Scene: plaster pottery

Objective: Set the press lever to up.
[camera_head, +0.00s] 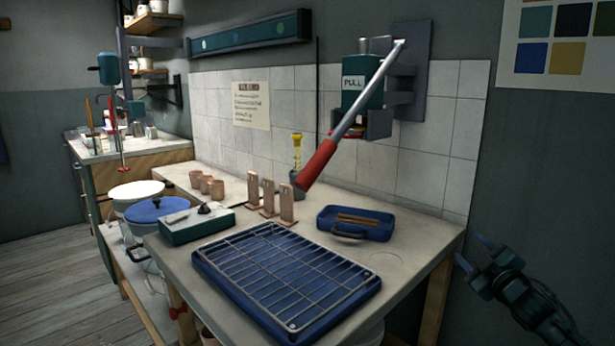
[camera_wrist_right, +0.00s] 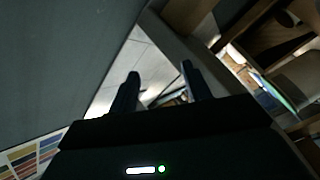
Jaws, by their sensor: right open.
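The press (camera_head: 362,90) is a teal block marked PULL on a grey bracket on the wall above the worktop. Its lever (camera_head: 365,92) is a silver bar that slants from the upper right down to a red grip (camera_head: 317,164) at the lower left, so the grip end hangs low. My right gripper (camera_head: 472,251) is open and empty at the lower right, beyond the worktop's right edge and well apart from the lever. Its two dark fingers also show in the right wrist view (camera_wrist_right: 160,72). My left gripper is not in view.
A wire rack on a blue tray (camera_head: 205,268) fills the worktop's front. A blue tray (camera_head: 379,230) with sticks lies under the press. Upright wooden pieces (camera_head: 269,196) and a yellow-topped tool (camera_head: 297,150) stand near the red grip. The worktop's right corner is clear.

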